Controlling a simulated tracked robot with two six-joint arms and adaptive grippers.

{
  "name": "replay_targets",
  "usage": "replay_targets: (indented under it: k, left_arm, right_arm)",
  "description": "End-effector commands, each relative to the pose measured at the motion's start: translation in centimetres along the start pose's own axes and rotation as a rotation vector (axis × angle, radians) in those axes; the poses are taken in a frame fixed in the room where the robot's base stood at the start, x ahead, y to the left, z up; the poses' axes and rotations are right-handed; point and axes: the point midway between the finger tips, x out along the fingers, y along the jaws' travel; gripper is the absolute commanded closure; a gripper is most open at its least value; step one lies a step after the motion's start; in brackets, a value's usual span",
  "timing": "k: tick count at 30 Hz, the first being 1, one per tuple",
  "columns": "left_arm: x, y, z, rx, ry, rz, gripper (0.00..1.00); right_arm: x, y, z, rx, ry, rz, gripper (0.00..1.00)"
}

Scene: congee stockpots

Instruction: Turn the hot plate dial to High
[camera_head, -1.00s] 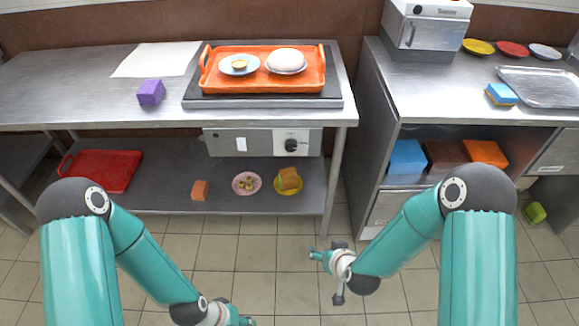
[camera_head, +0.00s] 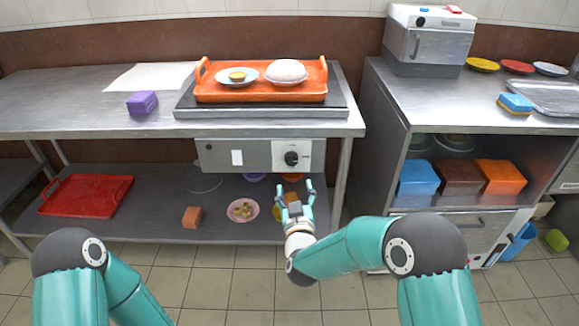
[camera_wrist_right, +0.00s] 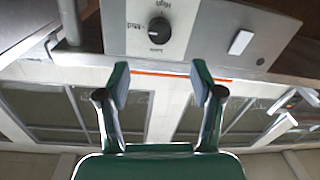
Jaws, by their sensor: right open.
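The hot plate's control panel (camera_head: 220,155) hangs under the front edge of the left steel table. Its black dial (camera_head: 291,158) sits on a light plate at the panel's right end. In the right wrist view the dial (camera_wrist_right: 159,30) is beyond the fingertips, with small labels around it, one seeming to read High; its exact setting is hard to tell. My right gripper (camera_head: 294,190) is open and empty, just below and in front of the dial, apart from it. It also shows in the right wrist view (camera_wrist_right: 160,75). My left gripper is out of view.
An orange tray (camera_head: 260,94) with a plate and a white dome sits on the hot plate (camera_head: 190,110). A table leg (camera_head: 342,180) stands right of the dial. The lower shelf (camera_head: 160,215) holds a red tray and small dishes. Floor in front is clear.

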Motion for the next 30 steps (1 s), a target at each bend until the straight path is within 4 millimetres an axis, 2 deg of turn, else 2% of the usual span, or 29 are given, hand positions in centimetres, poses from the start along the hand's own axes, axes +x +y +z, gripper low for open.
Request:
replay_targets:
  k: [1, 6, 15, 21, 30]
  left_arm:
    - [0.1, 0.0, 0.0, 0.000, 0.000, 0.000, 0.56]
    - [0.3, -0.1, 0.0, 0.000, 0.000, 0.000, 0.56]
    - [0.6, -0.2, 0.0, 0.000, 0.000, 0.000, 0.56]
    - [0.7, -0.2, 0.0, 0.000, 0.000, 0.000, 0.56]
    - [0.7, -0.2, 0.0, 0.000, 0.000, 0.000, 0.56]
  right_arm:
    - [1.1, 0.1, 0.1, 0.002, 0.001, 0.003, 0.34]
    - [4.3, 0.0, 0.2, 0.001, 0.000, 0.002, 0.34]
    - [8.8, 0.0, 0.1, 0.002, 0.000, 0.000, 0.34]
    - [10.4, -0.1, 0.1, 0.001, -0.001, -0.001, 0.34]
    - [10.8, -0.1, 0.1, 0.001, -0.001, -0.002, 0.34]
